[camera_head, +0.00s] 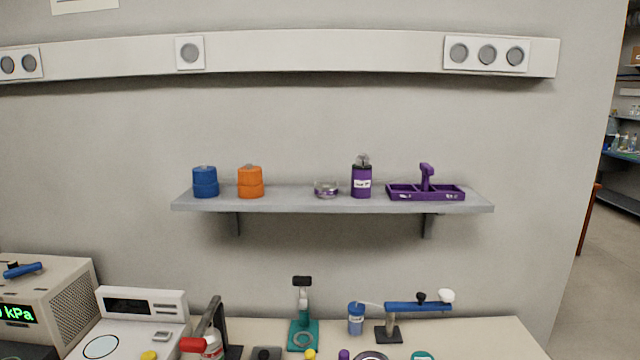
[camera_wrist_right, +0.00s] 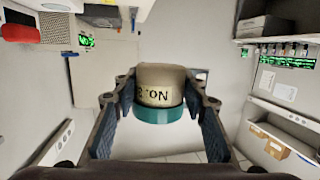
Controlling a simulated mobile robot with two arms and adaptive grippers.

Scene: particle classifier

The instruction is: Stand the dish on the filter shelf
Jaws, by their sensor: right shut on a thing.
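My right gripper (camera_wrist_right: 160,88) is shut on a round, pale beige container with a teal band (camera_wrist_right: 158,112) and a dark printed label. The container sits between the two fingers in the right wrist view; I cannot tell whether it is the task's dish. In the head view, a grey wall shelf (camera_head: 285,202) carries a small clear round dish with purple marking (camera_head: 326,189). Neither gripper shows in the head view, and my left gripper is in no view.
The shelf also holds a blue stack (camera_head: 205,182), an orange stack (camera_head: 250,182), a purple bottle (camera_head: 361,181) and a purple tray (camera_head: 458,193). Gaps lie between orange stack and dish, and at the right end. Below is a crowded bench (camera_head: 480,340) with instruments.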

